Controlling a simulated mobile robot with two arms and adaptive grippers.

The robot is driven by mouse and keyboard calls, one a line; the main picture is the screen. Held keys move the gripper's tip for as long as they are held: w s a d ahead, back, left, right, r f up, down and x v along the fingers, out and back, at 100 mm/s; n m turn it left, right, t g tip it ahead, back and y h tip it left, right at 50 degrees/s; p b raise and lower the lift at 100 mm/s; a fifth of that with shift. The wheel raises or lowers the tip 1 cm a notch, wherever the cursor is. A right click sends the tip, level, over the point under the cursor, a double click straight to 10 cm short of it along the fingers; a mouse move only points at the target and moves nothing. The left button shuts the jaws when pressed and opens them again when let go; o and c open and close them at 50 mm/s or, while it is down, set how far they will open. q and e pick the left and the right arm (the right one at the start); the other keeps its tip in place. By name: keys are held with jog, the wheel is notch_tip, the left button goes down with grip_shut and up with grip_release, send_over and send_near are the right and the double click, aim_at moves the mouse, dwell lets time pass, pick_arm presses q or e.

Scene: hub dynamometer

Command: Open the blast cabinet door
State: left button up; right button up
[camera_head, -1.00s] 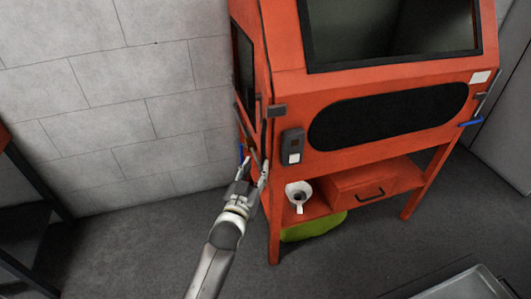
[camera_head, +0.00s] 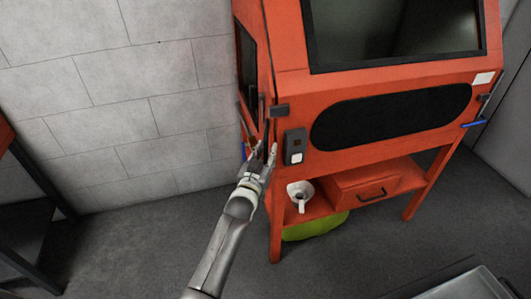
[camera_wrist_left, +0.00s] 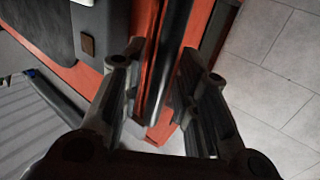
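The orange blast cabinet (camera_head: 290,90) stands against the pale block wall. Its side door (camera_head: 248,75), with a dark window, is on the cabinet's left side and is seen at a steep angle. I cannot tell whether it is ajar. My right gripper is out of view.
A grey switch box (camera_head: 294,146) is on the cabinet front, close right of my left gripper. A white mug-like vessel (camera_head: 300,193) and a drawer (camera_head: 365,187) are on the lower shelf. A green bag (camera_head: 315,227) lies underneath.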

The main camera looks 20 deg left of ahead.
pick_arm(q)
grip_shut()
jog(key=shift+a, duration=0.1)
